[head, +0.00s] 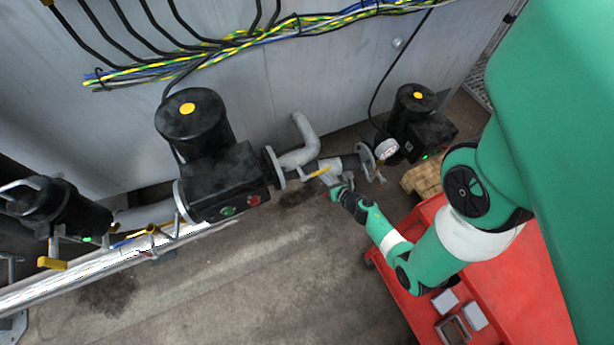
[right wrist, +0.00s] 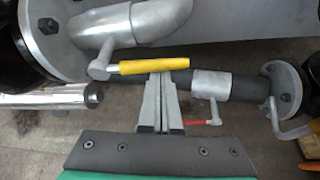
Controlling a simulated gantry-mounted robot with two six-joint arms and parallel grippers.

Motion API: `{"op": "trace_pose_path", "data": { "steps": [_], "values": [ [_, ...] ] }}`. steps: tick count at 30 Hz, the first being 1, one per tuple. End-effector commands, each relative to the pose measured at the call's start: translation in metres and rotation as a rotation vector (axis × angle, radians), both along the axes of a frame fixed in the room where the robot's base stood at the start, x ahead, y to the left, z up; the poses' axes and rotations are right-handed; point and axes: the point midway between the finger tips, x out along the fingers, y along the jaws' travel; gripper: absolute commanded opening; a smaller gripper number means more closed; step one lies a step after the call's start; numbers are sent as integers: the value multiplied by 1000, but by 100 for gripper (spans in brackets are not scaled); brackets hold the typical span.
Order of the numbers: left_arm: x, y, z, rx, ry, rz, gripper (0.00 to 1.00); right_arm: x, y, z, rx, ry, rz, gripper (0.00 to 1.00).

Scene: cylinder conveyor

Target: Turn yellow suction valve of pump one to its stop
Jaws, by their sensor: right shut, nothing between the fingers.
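The yellow valve handle (head: 318,172) sits by the pipe right of the large black pump (head: 205,170). In the right wrist view the yellow handle (right wrist: 154,66) lies nearly level across the picture, on a grey lever whose pivot is at its left end. My right gripper (head: 337,188) is shut and empty. In the right wrist view its fingertips (right wrist: 160,76) are at the lower edge of the handle, near its middle; I cannot tell whether they touch. The valve body behind the handle is partly hidden. My left gripper is not in view.
A red-handled valve (right wrist: 200,122) hangs below the grey pipe sleeve (right wrist: 210,84). A white gauge (head: 387,149) and a smaller black pump (head: 413,105) stand to the right. A red cart (head: 407,300) is under my right arm. The floor in front is clear.

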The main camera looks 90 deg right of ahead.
Motion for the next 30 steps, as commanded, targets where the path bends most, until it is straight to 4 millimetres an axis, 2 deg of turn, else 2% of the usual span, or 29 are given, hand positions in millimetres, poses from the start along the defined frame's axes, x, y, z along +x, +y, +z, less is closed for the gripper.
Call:
{"op": "trace_pose_path", "data": {
  "steps": [1,6,7,9,15,21,30],
  "values": [
    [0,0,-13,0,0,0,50,2,0,-13,1,0,5,0],
    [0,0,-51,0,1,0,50,11,1,-52,4,2,20,0],
    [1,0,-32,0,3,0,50,4,11,-31,7,3,16,0],
    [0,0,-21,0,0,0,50,-6,27,-17,8,4,15,0],
    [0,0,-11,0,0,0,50,-27,63,2,7,4,13,0],
    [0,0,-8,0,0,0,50,-35,78,10,6,4,15,0],
    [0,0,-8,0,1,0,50,-36,78,10,5,4,16,0]
  ]
}}
